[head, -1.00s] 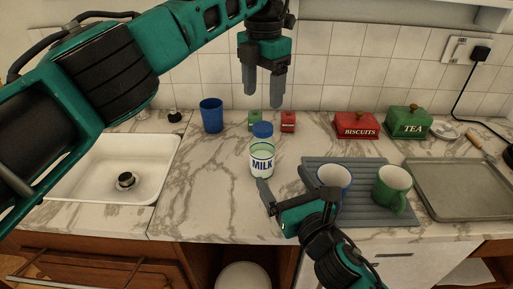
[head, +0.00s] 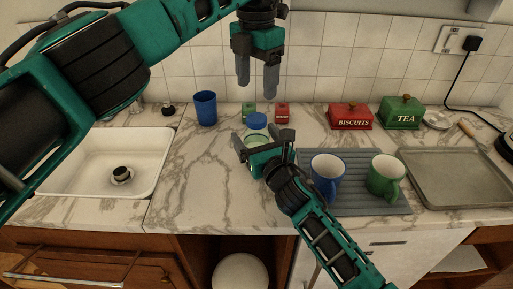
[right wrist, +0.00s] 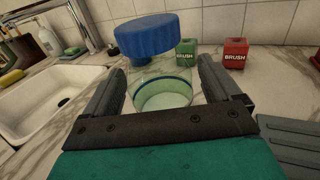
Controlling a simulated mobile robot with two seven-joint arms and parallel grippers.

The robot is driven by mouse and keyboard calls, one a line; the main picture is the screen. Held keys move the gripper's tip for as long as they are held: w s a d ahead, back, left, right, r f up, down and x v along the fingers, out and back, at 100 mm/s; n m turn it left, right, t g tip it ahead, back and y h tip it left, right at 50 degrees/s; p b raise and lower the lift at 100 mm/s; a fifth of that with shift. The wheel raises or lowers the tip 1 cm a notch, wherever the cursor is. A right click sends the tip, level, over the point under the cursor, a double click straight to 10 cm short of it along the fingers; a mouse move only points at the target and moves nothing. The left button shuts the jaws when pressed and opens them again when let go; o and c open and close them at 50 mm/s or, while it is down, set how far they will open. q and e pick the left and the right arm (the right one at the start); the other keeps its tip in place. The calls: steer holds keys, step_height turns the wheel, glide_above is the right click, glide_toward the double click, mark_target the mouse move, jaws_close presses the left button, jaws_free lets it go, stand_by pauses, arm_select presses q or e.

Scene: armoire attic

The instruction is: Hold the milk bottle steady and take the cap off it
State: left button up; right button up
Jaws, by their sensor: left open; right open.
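The milk bottle (right wrist: 165,88) is clear with a blue cap (right wrist: 148,35) on top. It stands on the marble counter. In the head view the cap (head: 257,121) shows, and my right gripper (head: 264,140) covers most of the bottle's body. In the right wrist view the bottle is between the open fingers of my right gripper (right wrist: 158,70), below the cap; I cannot tell if either finger touches it. My left gripper (head: 258,92) points down, open and empty, above the cap in the picture and apart from it.
A blue cup (head: 205,108) stands left of the bottle, with the sink (head: 105,160) farther left. Green and red brush holders (head: 282,113) stand behind. A blue mug (head: 325,176) and green mug (head: 385,178) stand on the grey mat (head: 350,203) at right.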

mark_target(257, 117)
steer(key=shift+c, duration=0.5)
jaws_close()
arm_select(q)
steer(key=m, duration=0.6)
steer(key=shift+m, duration=0.4)
steer(key=m, duration=0.3)
steer(key=shift+m, duration=0.4)
steer(key=m, duration=0.3)
steer(key=shift+m, duration=0.4)
steer(key=m, duration=1.2)
steer(key=shift+m, duration=0.3)
steer(key=shift+f, duration=4)
